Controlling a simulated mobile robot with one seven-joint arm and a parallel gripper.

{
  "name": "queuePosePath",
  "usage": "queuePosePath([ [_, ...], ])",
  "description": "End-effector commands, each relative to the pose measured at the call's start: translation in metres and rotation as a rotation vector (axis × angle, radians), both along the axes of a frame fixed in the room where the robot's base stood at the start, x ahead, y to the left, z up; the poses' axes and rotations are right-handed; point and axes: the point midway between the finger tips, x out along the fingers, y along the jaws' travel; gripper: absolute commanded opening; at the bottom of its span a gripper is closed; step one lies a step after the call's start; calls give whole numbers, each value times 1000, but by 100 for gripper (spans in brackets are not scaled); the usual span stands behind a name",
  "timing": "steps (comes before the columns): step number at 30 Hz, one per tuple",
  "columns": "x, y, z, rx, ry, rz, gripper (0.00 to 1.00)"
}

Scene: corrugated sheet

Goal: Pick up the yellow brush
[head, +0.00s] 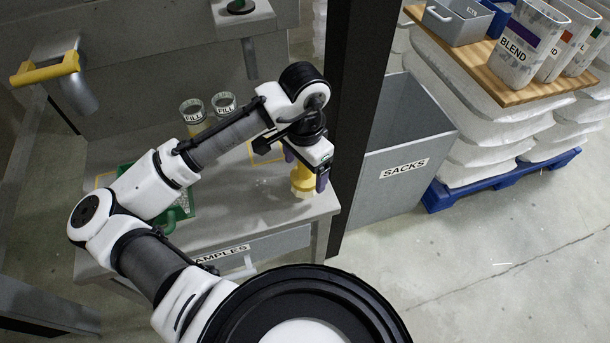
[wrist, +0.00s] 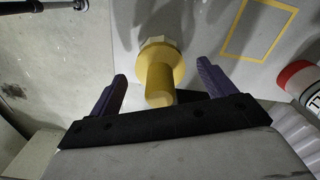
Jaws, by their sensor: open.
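The yellow brush (head: 302,182) stands upright near the right front corner of the grey bench top, with its pale end down. In the wrist view the yellow brush (wrist: 160,82) shows its handle pointing toward my gripper. My gripper (head: 308,172) is above the brush, pointing down, and partly hides it in the head view. In the wrist view the purple fingers of my gripper (wrist: 163,88) are spread, one on each side of the handle. I see gaps between the fingers and the handle.
The bench (head: 270,208) carries two clear FILL cylinders (head: 193,112) at the back and a green tray (head: 180,205) at left, partly behind my arm. A grey SACKS bin (head: 400,150) stands right of a dark post (head: 357,100). A yellow square outline (wrist: 262,28) marks the bench top.

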Motion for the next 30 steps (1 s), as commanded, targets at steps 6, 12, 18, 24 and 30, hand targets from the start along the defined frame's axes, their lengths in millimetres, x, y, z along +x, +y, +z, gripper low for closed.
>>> queuePosePath([
  [6, 0, -1, -16, -1, -1, -1, 82],
  [12, 0, -1, -15, -1, -1, -1, 78],
  [18, 0, -1, -15, -1, -1, -1, 52],
  [24, 0, -1, -15, -1, -1, -1, 30],
  [30, 0, -1, -14, -1, -1, -1, 30],
])
